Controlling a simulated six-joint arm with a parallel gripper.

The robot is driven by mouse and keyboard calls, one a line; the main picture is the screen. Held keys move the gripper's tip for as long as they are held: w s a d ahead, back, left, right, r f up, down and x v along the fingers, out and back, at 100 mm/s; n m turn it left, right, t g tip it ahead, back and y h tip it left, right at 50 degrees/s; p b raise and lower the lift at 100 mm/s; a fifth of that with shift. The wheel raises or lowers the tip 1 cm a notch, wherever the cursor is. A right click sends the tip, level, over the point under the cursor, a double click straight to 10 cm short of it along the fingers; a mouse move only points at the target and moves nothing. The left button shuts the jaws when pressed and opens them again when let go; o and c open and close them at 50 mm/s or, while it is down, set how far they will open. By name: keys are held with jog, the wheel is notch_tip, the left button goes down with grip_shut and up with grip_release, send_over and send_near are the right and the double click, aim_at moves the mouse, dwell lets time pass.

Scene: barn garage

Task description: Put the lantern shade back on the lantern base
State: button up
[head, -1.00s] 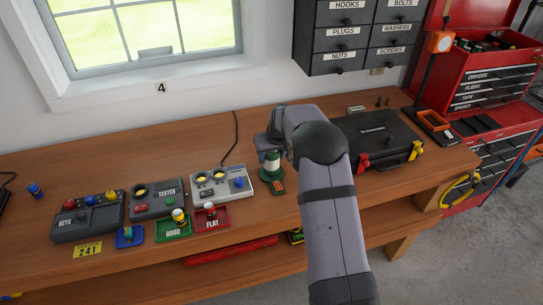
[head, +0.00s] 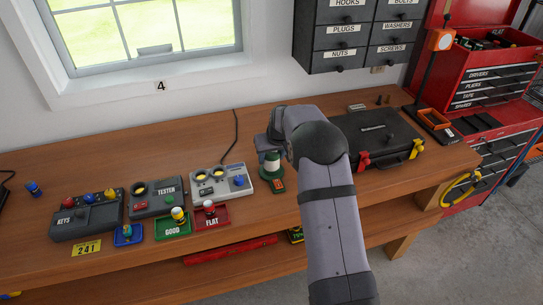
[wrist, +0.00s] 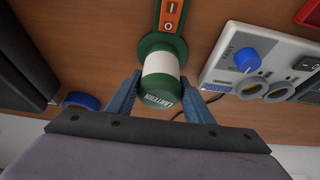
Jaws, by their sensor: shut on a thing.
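The lantern stands on the bench, with a green round base (wrist: 172,42) that carries an orange switch plate. The lantern shade (wrist: 159,62) is a white cylinder with a green cap lettered LANTERN. It is in line with the base, its white end at the green collar; I cannot tell whether it is fully seated. My gripper (wrist: 160,92) is shut on the shade, one blue finger on each side near the cap. In the head view my arm partly hides the gripper, and the lantern base (head: 277,185) shows just left of my forearm.
A grey meter box (head: 223,182) with a blue knob stands close left of the lantern. A black case (head: 380,140) lies to the right. Red (head: 211,217) and green (head: 172,228) trays sit at the front left. Bare bench lies in front of the lantern.

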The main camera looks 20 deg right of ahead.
jog(key=o, duration=0.8)
jog(key=p+v, duration=0.5)
jog(key=v, duration=0.6)
dwell(0.9)
